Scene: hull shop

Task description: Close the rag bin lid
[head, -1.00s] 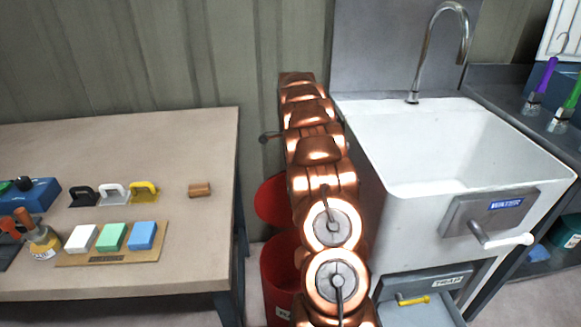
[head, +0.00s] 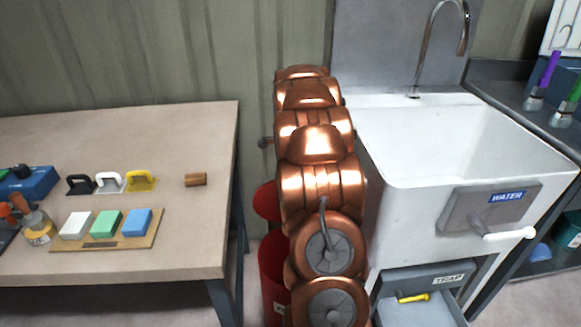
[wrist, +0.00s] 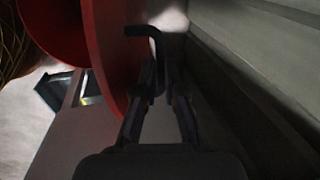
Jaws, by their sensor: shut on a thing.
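The red rag bin (head: 271,280) stands on the floor between the workbench and the sink, mostly hidden behind my copper arm. Its round red lid (head: 266,202) is raised at the back of the bin, so the lid is open. In the wrist view the red lid (wrist: 112,50) stands close on the left of my gripper (wrist: 164,90). The two dark fingers are shut on a dark hooked handle (wrist: 146,32) beside the lid. The exact contact is dim. The head view hides my gripper behind the arm.
The workbench (head: 190,245) is left of the bin, with sanding blocks and a small wooden block (head: 196,180) on it. The white sink (head: 400,215) is close on the right, with an open drawer (head: 420,312) below. A corrugated wall (head: 150,60) stands behind.

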